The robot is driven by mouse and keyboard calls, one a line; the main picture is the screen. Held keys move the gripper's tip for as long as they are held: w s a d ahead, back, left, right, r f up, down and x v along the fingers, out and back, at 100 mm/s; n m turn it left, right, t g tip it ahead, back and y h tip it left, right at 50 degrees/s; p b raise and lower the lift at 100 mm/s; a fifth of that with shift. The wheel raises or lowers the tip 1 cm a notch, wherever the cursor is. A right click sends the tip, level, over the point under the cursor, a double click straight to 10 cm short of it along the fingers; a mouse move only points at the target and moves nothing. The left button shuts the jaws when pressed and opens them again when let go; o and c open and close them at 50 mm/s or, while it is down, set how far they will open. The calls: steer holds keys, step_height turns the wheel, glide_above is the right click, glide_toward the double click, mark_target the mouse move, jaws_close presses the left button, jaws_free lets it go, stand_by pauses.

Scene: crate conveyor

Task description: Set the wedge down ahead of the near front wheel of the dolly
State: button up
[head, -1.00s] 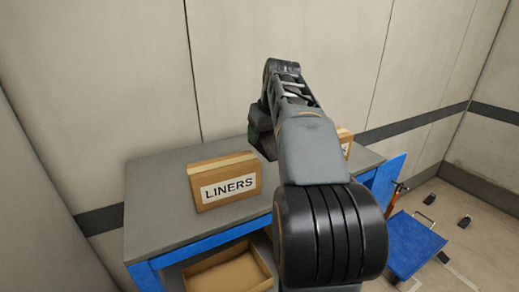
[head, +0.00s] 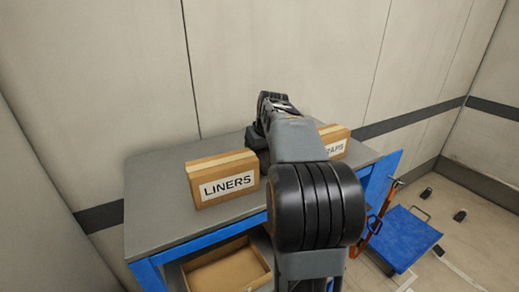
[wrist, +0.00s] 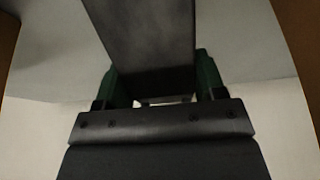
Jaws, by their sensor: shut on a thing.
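My gripper (wrist: 156,82) shows in the wrist view, with its green-sided fingers shut on a dark grey block, the wedge (wrist: 150,35). The wedge stretches away from the fingers to the top of that picture, and its far end is out of frame. In the head view my gripper (head: 257,137) is small and dark, low over the bench between two boxes, and the wedge cannot be made out there. The blue dolly (head: 404,238) stands on the floor at the right. Its wheels are too small or hidden to tell apart.
The grey bench (head: 160,205) carries the LINERS box (head: 224,185) and a second box (head: 334,142), partly behind my arm. An open carton (head: 230,270) sits below. Dark blocks lie on the floor (head: 460,215), one beside the dolly (head: 438,250). An orange-handled thing (head: 386,200) stands between bench and dolly.

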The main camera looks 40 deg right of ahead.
mark_target(261, 152)
steer(key=shift+f, duration=0.1)
steer(key=o, duration=1.3)
steer(key=shift+c, duration=0.2)
steer(key=shift+r, duration=0.25)
steer(key=shift+o, duration=0.4)
steer(key=p+v, duration=0.2)
steer(key=v, duration=1)
steer(key=shift+r, duration=0.5)
steer(key=p+x, duration=0.1)
steer(key=x, duration=0.3)
steer(key=p+x, duration=0.2)
steer(key=x, duration=0.2)
steer(key=shift+s+a+f+p, duration=0.1)
steer(key=shift+a+f+p, duration=0.1)
steer(key=shift+p, duration=0.1)
steer(key=shift+p+x, duration=0.9)
steer(key=shift+x, duration=1.7)
